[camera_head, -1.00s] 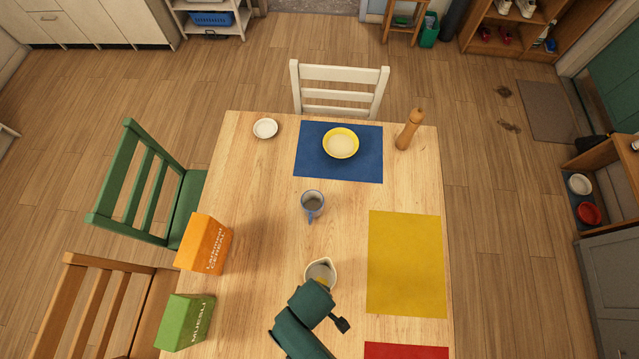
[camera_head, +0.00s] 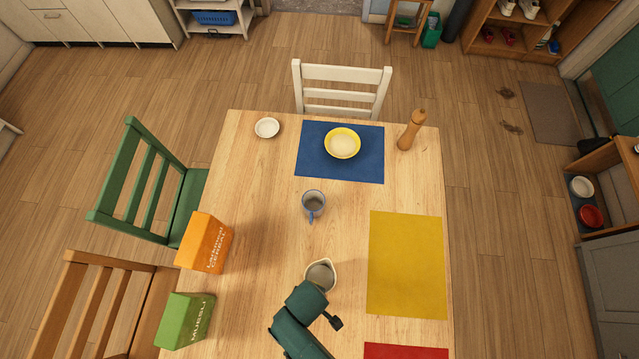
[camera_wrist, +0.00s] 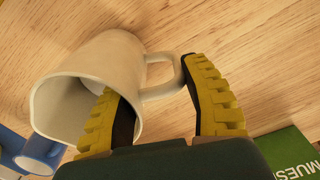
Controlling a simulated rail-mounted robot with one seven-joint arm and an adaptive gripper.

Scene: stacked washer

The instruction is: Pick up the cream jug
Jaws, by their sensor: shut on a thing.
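The cream jug (camera_head: 321,273) is near the front middle of the table in the head view, partly covered by my arm. In the wrist view the jug (camera_wrist: 125,62) fills the left side, its mouth facing left and toward the camera. Its handle (camera_wrist: 163,94) lies between my fingers. My gripper (camera_wrist: 152,80) has yellow ribbed fingers with dark pads and is shut on the jug. The left finger overlaps the jug's mouth and the right finger is at the handle's outer side. I cannot tell whether the jug's base touches the table.
A blue-grey mug (camera_head: 313,203) stands beyond the jug. A yellow mat (camera_head: 407,265) lies to the right. An orange cereal box (camera_head: 205,243) and a green muesli box (camera_head: 185,321) stand at left. A yellow bowl (camera_head: 342,143) and pepper mill (camera_head: 411,130) are farther back.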

